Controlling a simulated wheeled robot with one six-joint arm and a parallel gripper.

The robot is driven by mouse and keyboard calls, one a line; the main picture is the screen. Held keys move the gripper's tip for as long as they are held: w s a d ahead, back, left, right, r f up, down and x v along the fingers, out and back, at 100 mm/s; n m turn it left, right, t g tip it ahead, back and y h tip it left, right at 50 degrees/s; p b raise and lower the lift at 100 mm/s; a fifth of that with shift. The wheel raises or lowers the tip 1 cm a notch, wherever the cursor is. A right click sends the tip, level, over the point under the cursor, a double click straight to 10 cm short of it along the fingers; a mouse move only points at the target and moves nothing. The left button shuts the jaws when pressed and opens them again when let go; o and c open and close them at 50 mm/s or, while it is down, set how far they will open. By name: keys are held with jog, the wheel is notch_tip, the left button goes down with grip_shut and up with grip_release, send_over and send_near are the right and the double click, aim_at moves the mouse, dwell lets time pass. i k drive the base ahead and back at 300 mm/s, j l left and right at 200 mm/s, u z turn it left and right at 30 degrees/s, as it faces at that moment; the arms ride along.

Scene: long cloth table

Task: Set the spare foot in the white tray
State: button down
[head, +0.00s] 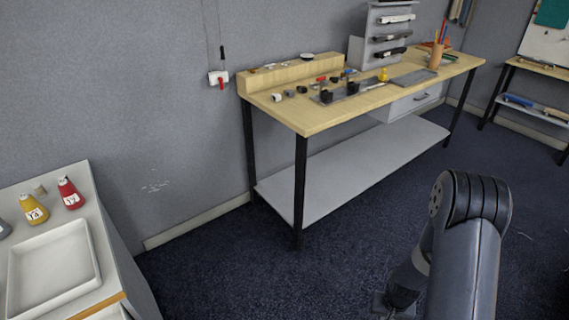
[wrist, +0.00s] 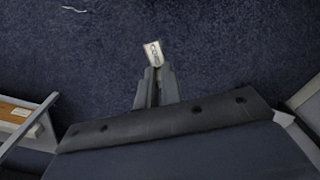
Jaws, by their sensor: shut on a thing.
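My gripper (wrist: 153,76) is shut on a small pale piece with dark lettering, which I take for the spare foot (wrist: 153,52). The piece sticks out beyond the fingertips, over the dark blue carpet; its lower part is hidden between the fingers. In the head view my arm is at the lower right, and the held piece cannot be made out there. The white tray (head: 52,268) is at the lower left of the head view, on a grey-white cabinet top. It looks empty and is well to the left of my gripper.
A yellow bottle (head: 34,209) and a red bottle (head: 70,194) stand behind the tray. A wooden-topped workbench (head: 318,118) with several small items stands against the wall. Open carpet (head: 235,270) lies between the cabinet and my arm. Pale furniture edges (wrist: 30,122) show at the wrist view's left.

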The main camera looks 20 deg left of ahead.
aim_at(78, 258)
jog(key=i+u, duration=0.25)
jog(key=u, duration=0.15)
jog(key=i+u, duration=0.2)
jog(key=u, duration=0.15)
jog(key=i+l+u, duration=0.1)
jog(key=i+u, duration=0.15)
jog(key=u, duration=0.15)
jog(key=i+l+u, duration=0.15)
jog(key=u, duration=0.2)
jog(key=i+l+u, duration=0.1)
jog(key=u, duration=0.3)
jog(key=i+l+u, duration=0.15)
jog(key=u, duration=0.25)
jog(key=i+l+u, duration=0.2)
jog(key=u, duration=0.2)
jog(key=i+l+u, duration=0.1)
jog(key=l+u, duration=0.25)
jog(key=i+l+u, duration=0.1)
jog(key=l+u, duration=0.3)
jog(key=i+l+u, duration=0.1)
jog(key=u, duration=0.25)
jog(key=l+u, duration=0.8)
